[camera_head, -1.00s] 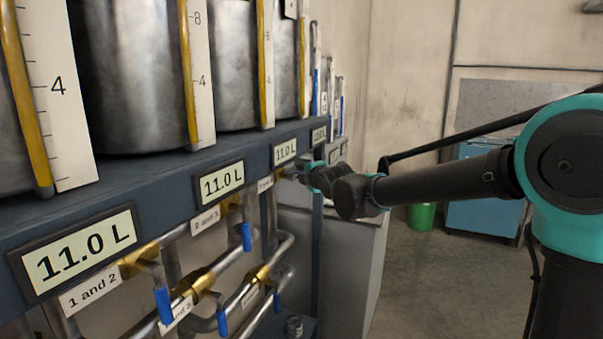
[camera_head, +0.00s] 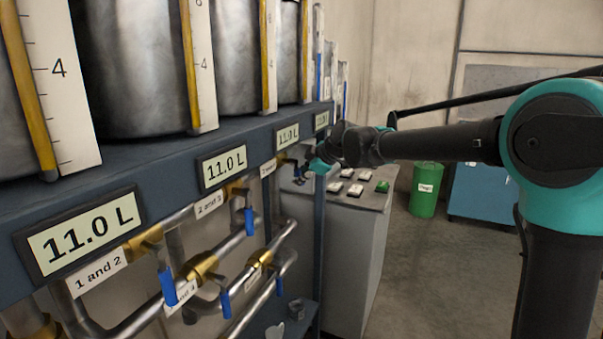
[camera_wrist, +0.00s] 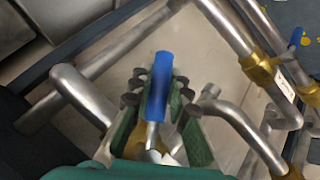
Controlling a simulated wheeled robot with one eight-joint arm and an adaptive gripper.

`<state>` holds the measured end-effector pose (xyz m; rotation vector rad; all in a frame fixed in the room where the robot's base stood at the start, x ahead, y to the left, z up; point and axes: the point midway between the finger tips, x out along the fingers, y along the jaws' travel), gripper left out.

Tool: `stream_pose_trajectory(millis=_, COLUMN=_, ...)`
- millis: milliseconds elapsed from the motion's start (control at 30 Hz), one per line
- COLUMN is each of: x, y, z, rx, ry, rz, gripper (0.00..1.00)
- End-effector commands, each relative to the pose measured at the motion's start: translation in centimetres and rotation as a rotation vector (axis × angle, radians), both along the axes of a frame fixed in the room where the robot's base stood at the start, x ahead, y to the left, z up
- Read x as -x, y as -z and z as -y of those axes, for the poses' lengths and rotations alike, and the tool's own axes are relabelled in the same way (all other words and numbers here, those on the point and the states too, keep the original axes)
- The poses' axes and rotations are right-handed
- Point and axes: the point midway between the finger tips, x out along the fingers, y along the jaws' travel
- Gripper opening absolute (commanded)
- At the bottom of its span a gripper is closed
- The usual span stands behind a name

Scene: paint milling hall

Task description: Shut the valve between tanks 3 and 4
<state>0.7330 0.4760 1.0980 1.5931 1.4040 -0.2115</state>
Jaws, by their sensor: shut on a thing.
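My gripper (camera_head: 298,176) is at the far upper valve of the pipe rack in the head view, beside a small label (camera_head: 268,168) too small and partly covered to read surely. In the wrist view, my gripper's green fingers (camera_wrist: 156,98) are shut on a blue valve handle (camera_wrist: 159,85), one on each side of it. The handle's metal stem and part of a brass valve body show below it. The nearer upper valves, labelled "1 and 2" (camera_head: 97,272) and "2 and 3" (camera_head: 209,205), have blue handles (camera_head: 167,285) (camera_head: 249,222) hanging down.
Lower pipes carry more blue-handled valves (camera_head: 225,303). Steel tanks (camera_head: 130,65) stand on the blue shelf above, with "11.0 L" displays (camera_head: 222,167). A grey cabinet (camera_head: 345,235) with several buttons stands just beyond my gripper. A green bin (camera_head: 426,190) and open floor lie right.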

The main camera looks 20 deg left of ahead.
Motion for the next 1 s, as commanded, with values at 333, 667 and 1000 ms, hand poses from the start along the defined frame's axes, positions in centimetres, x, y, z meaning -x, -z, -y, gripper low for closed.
stream_pose_trajectory(millis=333, x=2.0, y=1.0, z=-0.1, rx=-0.021, ry=0.0, rz=-0.311, gripper=0.0)
stream_pose_trajectory(millis=667, x=3.5, y=1.3, z=-0.2, rx=-0.036, ry=0.001, rz=-0.508, gripper=0.0)
stream_pose_trajectory(millis=1000, x=4.1, y=1.3, z=-0.2, rx=-0.041, ry=0.0, rz=-0.583, gripper=0.0)
